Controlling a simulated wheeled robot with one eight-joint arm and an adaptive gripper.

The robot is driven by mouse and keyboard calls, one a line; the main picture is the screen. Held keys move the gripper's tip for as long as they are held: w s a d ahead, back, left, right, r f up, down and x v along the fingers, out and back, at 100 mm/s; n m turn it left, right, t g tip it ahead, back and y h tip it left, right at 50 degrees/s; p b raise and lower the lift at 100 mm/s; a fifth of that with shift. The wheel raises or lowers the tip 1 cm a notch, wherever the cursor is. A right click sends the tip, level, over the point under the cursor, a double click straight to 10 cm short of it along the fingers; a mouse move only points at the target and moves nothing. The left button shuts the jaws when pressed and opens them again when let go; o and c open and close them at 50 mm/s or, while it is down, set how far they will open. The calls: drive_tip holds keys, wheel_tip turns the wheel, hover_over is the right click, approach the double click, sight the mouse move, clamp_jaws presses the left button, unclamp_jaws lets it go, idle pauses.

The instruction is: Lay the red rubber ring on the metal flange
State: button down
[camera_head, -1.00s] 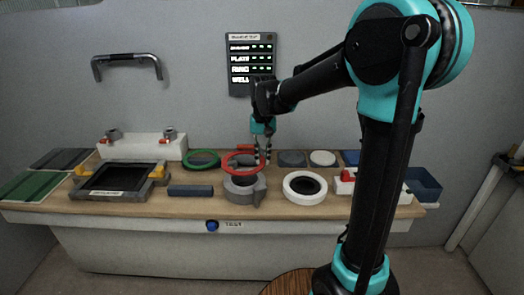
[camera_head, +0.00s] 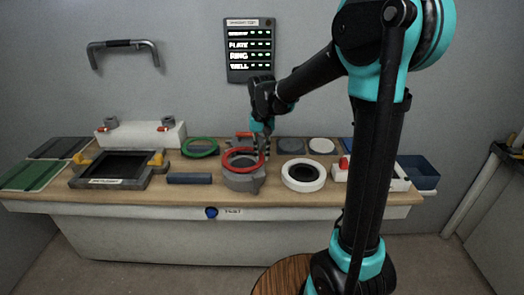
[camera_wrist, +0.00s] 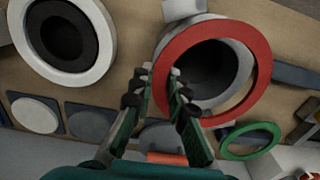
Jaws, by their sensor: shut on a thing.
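The red rubber ring (camera_head: 225,160) is over the grey metal flange (camera_head: 243,182), near the front middle of the bench. My gripper (camera_head: 263,148) is shut on the ring's rim at its right side in the head view. In the wrist view, the fingertips (camera_wrist: 159,75) straddle the near-left rim of the red ring (camera_wrist: 262,75). The flange (camera_wrist: 235,62) shows through the ring, with its dark bore off-centre in the opening. I cannot tell whether the ring touches the flange. Part of the flange is hidden by the ring.
A white ring-shaped part (camera_head: 303,186) stands close right of the flange. A green ring (camera_head: 186,148) lies behind left, and a blue bar (camera_head: 189,178) lies left. Grey and white discs (camera_head: 321,146) are behind. A blue bin (camera_head: 420,172) is at the right end.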

sight(262, 158)
drive_tip(key=shift+f, duration=1.45)
drive_tip(key=c, duration=1.4)
unclamp_jaws()
drive_tip(key=shift+f, duration=0.1)
wheel_tip(262, 158, up, 12)
drive_tip(key=s+d+f+t, duration=0.1)
drive_tip(key=s+d+f, duration=0.4)
drive_tip(key=s+f, duration=0.1)
drive_tip(key=s+d+f+t, duration=0.1)
drive_tip(key=s+d+f, duration=0.5)
drive_tip(key=s+d+f+t, duration=0.2)
drive_tip(key=s+d+f, duration=0.3)
drive_tip(key=s, duration=0.2)
drive_tip(key=shift+d+f, duration=0.4)
